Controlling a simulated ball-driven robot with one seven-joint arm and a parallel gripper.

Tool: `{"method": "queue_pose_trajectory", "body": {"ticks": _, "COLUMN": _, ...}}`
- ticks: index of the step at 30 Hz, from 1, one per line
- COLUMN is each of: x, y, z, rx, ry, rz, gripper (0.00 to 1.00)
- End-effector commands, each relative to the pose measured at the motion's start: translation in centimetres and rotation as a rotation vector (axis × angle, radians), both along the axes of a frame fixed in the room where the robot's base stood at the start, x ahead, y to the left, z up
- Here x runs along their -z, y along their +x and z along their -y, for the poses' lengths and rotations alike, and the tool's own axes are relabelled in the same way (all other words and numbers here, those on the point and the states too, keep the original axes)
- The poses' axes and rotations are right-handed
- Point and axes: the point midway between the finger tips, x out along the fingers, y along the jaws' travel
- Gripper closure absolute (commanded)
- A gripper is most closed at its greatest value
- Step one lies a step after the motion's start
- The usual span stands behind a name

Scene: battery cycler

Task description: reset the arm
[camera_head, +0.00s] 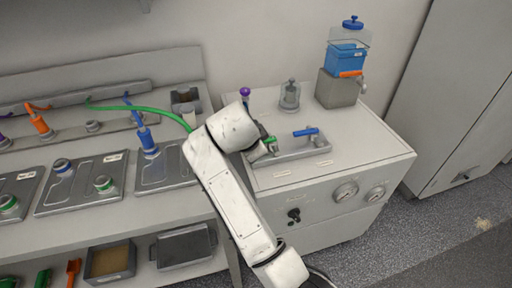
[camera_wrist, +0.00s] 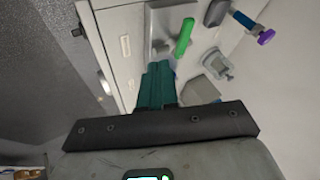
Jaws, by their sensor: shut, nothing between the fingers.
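My arm reaches up from the bottom of the head view and bends right over the near left corner of the white cabinet (camera_head: 350,160). My gripper (camera_wrist: 158,68) shows in the wrist view with its teal fingers together and nothing between them. In the head view its fingers are hard to make out. A green handle (camera_wrist: 185,37) on a grey plate (camera_wrist: 160,20) lies just beyond the fingertips in the wrist view; whether they touch it I cannot tell. The head view shows a blue handle (camera_head: 306,132) on the same plate.
A purple-topped piece (camera_head: 245,92), a grey domed fixture (camera_head: 289,95) and a blue container (camera_head: 346,58) on a grey block stand at the cabinet's back. Left is a bench with grey plates (camera_head: 80,185) and a green cable (camera_head: 150,109). Gauges (camera_head: 346,191) line the cabinet front.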

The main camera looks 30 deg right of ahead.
Motion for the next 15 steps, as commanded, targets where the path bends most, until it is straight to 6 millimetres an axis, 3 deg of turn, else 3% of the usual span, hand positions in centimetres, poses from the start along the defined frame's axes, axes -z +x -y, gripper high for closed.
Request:
{"method": "queue_pose_trajectory", "body": {"ticks": 12, "x": 0.0, "y": 0.0, "z": 0.0, "rx": 0.0, "ry": 0.0, "rz": 0.0, "gripper": 1.0}}
{"method": "queue_pose_trajectory", "body": {"ticks": 15, "x": 1.7, "y": -1.4, "z": 0.6, "rx": -0.046, "ry": -0.011, "rz": -0.045, "gripper": 1.0}}
